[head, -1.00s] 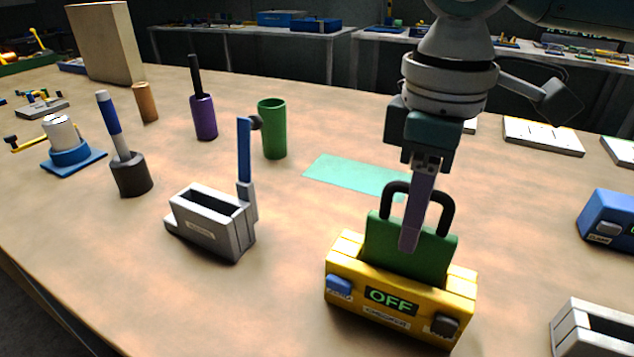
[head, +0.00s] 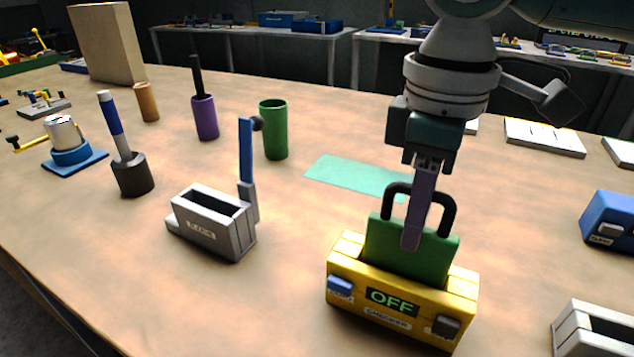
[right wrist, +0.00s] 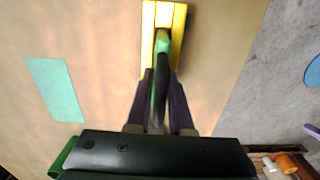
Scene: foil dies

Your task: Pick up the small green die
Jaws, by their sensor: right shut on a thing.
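The small green die (head: 388,246) is a flat green plate with a dark arched handle (head: 447,214). It stands upright in the slot of a yellow box (head: 345,268) whose display reads OFF. My right gripper (head: 413,238) comes down from above and is shut on the green die at its handle side. In the right wrist view, the fingers (right wrist: 160,108) close around the handle and green plate, with the yellow box (right wrist: 148,42) beyond. How far the die sits in the slot is hidden. My left gripper is not in view.
A grey slotted holder (head: 212,225) with a blue lever stands left of the yellow box. A blue box (head: 610,222) stands at right. The table between them is clear.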

